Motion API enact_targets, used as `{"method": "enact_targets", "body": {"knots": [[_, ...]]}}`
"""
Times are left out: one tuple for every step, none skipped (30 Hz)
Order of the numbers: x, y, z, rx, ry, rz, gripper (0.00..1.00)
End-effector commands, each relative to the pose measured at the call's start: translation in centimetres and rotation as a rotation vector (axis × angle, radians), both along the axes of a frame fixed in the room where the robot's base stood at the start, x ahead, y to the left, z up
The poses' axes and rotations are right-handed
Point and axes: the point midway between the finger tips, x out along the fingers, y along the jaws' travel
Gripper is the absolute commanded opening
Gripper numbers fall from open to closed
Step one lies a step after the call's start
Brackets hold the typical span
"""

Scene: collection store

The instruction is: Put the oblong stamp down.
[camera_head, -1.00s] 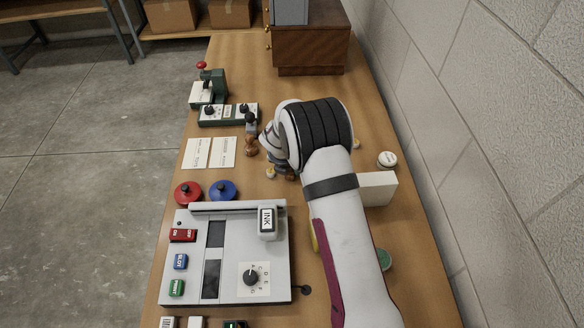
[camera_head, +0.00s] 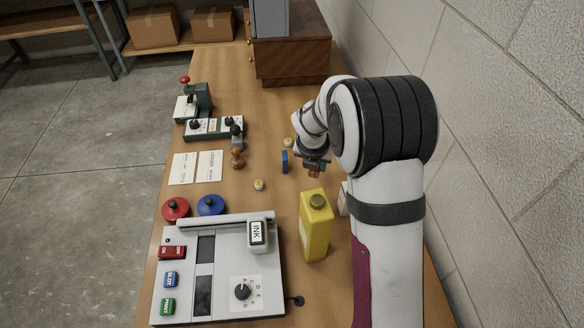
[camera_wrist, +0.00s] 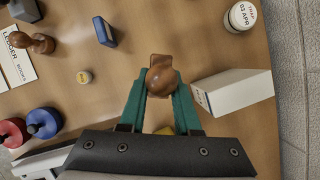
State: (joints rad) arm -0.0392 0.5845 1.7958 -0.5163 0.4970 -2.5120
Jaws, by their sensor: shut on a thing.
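A brown wooden stamp with a round knob (camera_wrist: 161,80) is between the green fingertips of my gripper (camera_wrist: 160,90) in the wrist view. My gripper is shut on its knob. A flat, straight-edged brown part, apparently its oblong base, shows beyond the knob; the rest is hidden. In the head view my gripper (camera_head: 314,166) is over the right part of the table, and only a little of the brown stamp (camera_head: 314,174) shows below it. I cannot tell whether it touches the table. Another wooden stamp (camera_head: 237,160) rests beside the paper cards (camera_head: 196,168).
A blue block (camera_head: 285,162) and small cream discs (camera_head: 259,184) (camera_head: 288,142) lie left of my gripper. A yellow bottle (camera_head: 316,228) stands nearer. A white box (camera_wrist: 232,95) and a white round lettered piece (camera_wrist: 242,17) are on the right. Bare wood lies between them.

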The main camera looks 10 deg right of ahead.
Motion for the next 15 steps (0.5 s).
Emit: {"method": "enact_targets", "body": {"knots": [[-0.2, -0.7, 0.5, -0.001, -0.002, -0.003, 0.0], [-0.4, -1.0, 0.6, 0.0, -0.001, -0.003, 0.0], [-0.6, -1.2, 0.8, -0.001, 0.0, -0.011, 0.0], [-0.8, -1.1, 0.9, 0.0, 0.0, -0.026, 0.0], [-1.0, -1.0, 0.9, -0.001, 0.001, -0.049, 0.0], [-1.3, -0.6, 0.8, -0.001, 0.001, -0.094, 0.0], [-1.6, -0.2, 0.7, -0.002, 0.002, -0.137, 0.0], [-1.9, 0.2, 0.5, -0.002, 0.002, -0.19, 0.0], [-2.3, 0.8, 0.4, -0.003, 0.002, -0.269, 0.0], [-2.6, 1.2, 0.3, -0.003, 0.001, -0.332, 0.0], [-2.9, 1.6, 0.2, -0.004, 0.001, -0.398, 0.0], [-3.4, 2.2, 0.2, -0.004, 0.001, -0.492, 0.0], [-3.7, 2.5, 0.2, -0.003, -0.001, -0.561, 0.0], [-4.0, 2.9, 0.2, -0.003, 0.0, -0.625, 0.0], [-4.3, 3.1, 0.2, -0.002, 0.0, -0.698, 0.0]]}}
